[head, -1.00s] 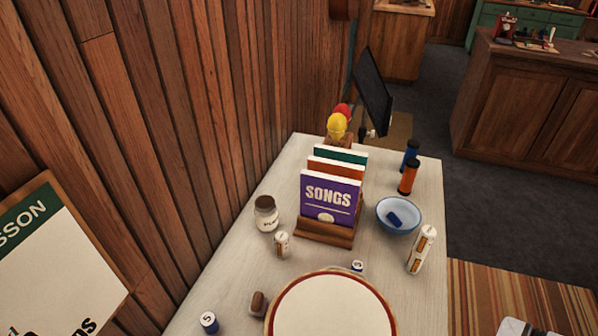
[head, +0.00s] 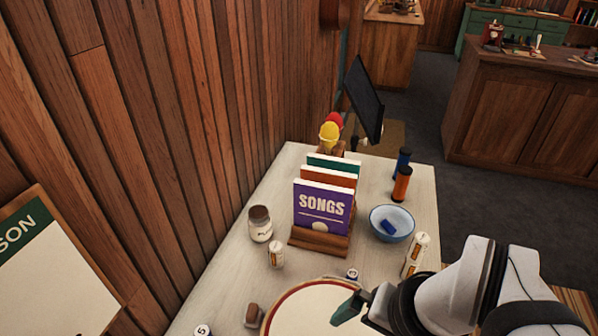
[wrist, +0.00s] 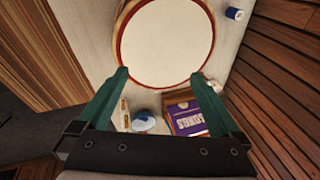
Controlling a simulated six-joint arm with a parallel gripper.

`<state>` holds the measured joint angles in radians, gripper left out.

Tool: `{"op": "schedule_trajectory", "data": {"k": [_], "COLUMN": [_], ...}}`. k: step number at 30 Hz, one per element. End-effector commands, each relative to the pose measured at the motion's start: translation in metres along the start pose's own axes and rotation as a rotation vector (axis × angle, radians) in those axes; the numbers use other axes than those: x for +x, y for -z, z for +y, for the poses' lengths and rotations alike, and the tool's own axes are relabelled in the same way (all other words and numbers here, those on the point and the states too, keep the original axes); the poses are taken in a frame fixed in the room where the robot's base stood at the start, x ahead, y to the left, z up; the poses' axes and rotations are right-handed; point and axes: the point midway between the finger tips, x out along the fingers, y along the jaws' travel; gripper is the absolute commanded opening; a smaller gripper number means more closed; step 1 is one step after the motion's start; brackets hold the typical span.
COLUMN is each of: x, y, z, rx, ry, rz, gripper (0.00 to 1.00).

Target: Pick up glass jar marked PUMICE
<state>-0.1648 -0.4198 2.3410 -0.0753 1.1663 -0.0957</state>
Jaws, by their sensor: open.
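The glass jar (head: 260,224) with a brown lid and a white label stands upright on the pale table, left of the songbook rack in the head view. Its label is too small to read fully. My gripper (head: 350,306) is at the lower right of the head view, over the round drum, apart from the jar and nearer the camera. In the wrist view my gripper (wrist: 158,75) has its two green fingers spread wide with nothing between them. I cannot make out the jar clearly in the wrist view.
A wooden rack of songbooks (head: 323,204) stands right of the jar. A blue bowl (head: 392,223), orange bottle (head: 401,184) and drum (head: 300,312) share the table (head: 228,268). A wood wall rises along the left.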

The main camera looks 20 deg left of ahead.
Motion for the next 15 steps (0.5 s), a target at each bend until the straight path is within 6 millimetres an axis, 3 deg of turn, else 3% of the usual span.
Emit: {"op": "schedule_trajectory", "data": {"k": [5,9,12,15], "x": [0.032,0.059,0.078,0.092], "y": [0.059,0.105,0.128,0.135], "z": [-0.075,-0.157,-0.213,-0.254], "rx": [-0.226,-0.388,-0.477,-0.553], "ry": [0.134,0.233,0.256,0.222], "rz": [0.188,0.426,0.634,0.836], "gripper": [1.00,1.00,1.00,1.00]}}
